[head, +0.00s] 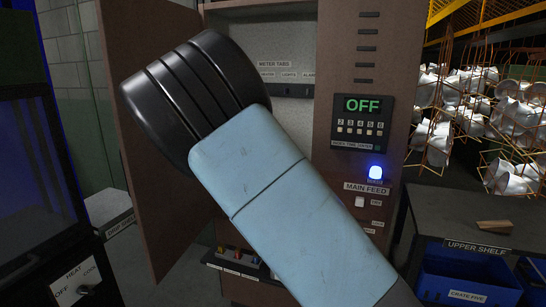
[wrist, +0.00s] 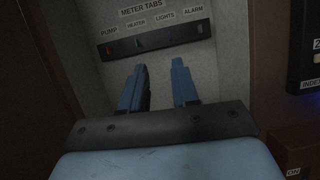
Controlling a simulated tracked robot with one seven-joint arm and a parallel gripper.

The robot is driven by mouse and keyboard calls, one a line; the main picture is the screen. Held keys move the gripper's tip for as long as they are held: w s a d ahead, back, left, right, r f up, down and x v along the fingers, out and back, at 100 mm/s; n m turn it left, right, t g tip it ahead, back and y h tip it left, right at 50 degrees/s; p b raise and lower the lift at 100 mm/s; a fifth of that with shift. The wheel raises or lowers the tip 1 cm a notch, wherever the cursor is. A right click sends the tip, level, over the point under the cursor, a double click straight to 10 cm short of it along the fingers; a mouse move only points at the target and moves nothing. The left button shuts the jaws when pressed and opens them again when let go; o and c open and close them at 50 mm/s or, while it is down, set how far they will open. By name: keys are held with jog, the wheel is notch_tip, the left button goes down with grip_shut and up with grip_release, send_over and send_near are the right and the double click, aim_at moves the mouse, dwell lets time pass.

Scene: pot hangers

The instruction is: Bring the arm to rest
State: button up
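My arm, pale blue with a black ribbed joint, crosses the middle of the head view in front of the brown cabinet (head: 335,130). My gripper is hidden there. In the wrist view my gripper (wrist: 158,65) shows two blue fingers standing apart with nothing between them. The fingers point into the cabinet's grey recess, below the dark METER TABS strip (wrist: 155,40). The strip has tabs labelled pump, heater, lights and alarm. I cannot tell whether a fingertip touches the recess wall.
The cabinet door (head: 150,200) stands open on the left. A panel (head: 361,121) reads OFF, above a lit blue lamp (head: 375,173) and the MAIN FEED switch (head: 359,202). A dark shelf (head: 480,215) with a blue crate (head: 465,278) stands right, below hanging pots (head: 515,120).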

jog(key=s+d+f+m+g+h, duration=0.2)
jog(key=d+m+g, duration=0.25)
jog(key=d, duration=0.65)
jog(key=s+d+f+m+g+h, duration=0.15)
jog(key=d+m+g, duration=0.35)
jog(key=d, duration=0.6)
jog(key=s+d+f+m+g+y, duration=0.25)
jog(key=s+d+m+g, duration=0.25)
jog(key=s+d+m, duration=0.45)
jog(key=s+d+f+m+g+y, duration=0.1)
jog(key=s+d+m+y, duration=0.15)
jog(key=s, duration=0.55)
jog(key=s+d+m+g+y, duration=0.1)
jog(key=s+d+m+y, duration=0.1)
jog(key=s+d, duration=0.35)
jog(key=s+a+m+y, duration=0.2)
jog(key=s+a+m, duration=0.1)
jog(key=s, duration=0.6)
jog(key=s+a+m+t+y, duration=0.1)
jog(key=s+a+m+y, duration=0.2)
jog(key=s, duration=0.7)
jog(key=shift+a+r+m, duration=0.2)
jog(key=shift+a+m, duration=0.55)
jog(key=shift+a, duration=0.4)
